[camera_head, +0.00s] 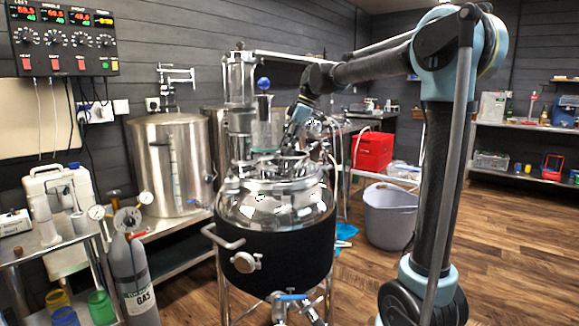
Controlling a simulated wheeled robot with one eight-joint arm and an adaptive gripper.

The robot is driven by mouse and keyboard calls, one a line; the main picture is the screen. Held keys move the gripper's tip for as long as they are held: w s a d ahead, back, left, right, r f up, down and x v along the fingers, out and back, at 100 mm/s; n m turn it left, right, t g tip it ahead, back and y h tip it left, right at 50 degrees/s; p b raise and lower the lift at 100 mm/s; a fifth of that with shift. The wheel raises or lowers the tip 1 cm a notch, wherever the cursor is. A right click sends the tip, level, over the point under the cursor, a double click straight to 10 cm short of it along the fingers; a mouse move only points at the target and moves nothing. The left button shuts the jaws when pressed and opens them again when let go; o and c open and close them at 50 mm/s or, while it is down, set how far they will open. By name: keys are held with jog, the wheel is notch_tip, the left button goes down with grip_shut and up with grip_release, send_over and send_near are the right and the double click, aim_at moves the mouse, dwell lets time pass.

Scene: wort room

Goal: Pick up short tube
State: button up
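I cannot tell for sure which thing is the short tube. A clear upright cylinder (265,136) stands over the lid of the steel kettle (277,209) in the middle. A dark narrow tube (264,107) with a blue ball on top rises just above and behind it. My gripper (291,135) is at the end of my arm, right beside the clear cylinder and above the kettle lid. It is small and partly lost against the metal fittings. I cannot see whether its fingers are open, shut, or touching the cylinder.
A steel pot (180,165) stands on a bench at left, with a grey gas bottle (136,275) in front. A red crate (372,151) and a grey bucket (390,215) are behind at right. Wooden floor is free at far right.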

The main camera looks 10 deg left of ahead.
jog(key=c, duration=0.3)
